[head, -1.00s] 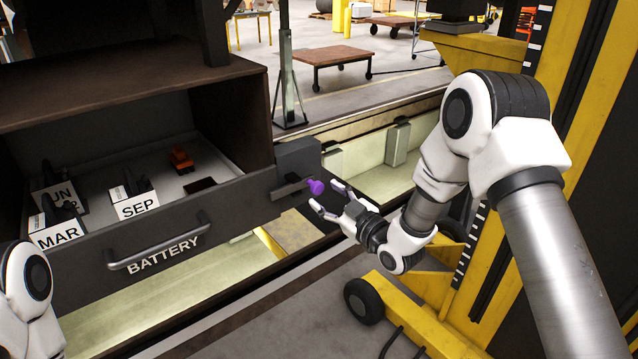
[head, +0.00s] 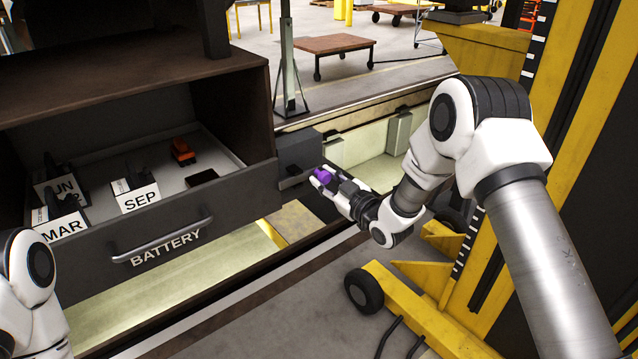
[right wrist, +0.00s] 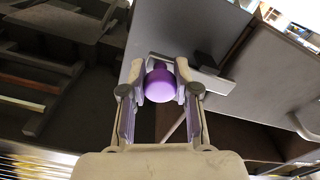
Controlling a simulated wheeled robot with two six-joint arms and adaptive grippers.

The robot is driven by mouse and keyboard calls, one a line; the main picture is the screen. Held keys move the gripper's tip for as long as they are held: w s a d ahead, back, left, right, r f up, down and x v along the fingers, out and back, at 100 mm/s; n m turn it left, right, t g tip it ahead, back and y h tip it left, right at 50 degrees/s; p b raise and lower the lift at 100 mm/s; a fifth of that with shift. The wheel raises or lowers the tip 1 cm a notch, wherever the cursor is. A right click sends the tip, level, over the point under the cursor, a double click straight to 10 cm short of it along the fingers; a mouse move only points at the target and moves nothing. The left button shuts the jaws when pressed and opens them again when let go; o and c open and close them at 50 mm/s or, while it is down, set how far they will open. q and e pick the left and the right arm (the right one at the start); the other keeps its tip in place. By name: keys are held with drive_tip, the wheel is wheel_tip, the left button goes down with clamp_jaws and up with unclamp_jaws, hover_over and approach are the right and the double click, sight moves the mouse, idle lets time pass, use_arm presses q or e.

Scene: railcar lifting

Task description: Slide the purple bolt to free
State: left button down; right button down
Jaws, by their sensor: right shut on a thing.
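The purple bolt (head: 323,175) has a round knob that sticks out of the dark block (head: 300,158) at the right end of the battery drawer front. My right gripper (head: 327,178) is shut on the knob. In the right wrist view the purple bolt (right wrist: 159,84) sits between the two fingertips of my right gripper (right wrist: 160,82), in front of a grey slotted bracket. Of my left arm only white links show at the lower left of the head view; its gripper is out of view.
The open drawer marked BATTERY (head: 235,198) holds white blocks marked SEP (head: 138,198) and MAR (head: 62,228), another partly hidden block and a small red piece (head: 183,152). A yellow lift frame (head: 590,120) stands close at the right of my right arm.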

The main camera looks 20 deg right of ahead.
drive_tip(key=d, duration=0.1)
drive_tip(key=w+d, duration=0.1)
drive_tip(key=shift+d+r, duration=0.1)
drive_tip(key=shift+d, duration=0.25)
drive_tip(key=c, duration=1.1)
unclamp_jaws()
drive_tip(key=shift+o, duration=1.3)
drive_tip(key=shift+w+d, duration=0.1)
drive_tip(key=shift+d, duration=0.15)
drive_tip(key=v, duration=1.2)
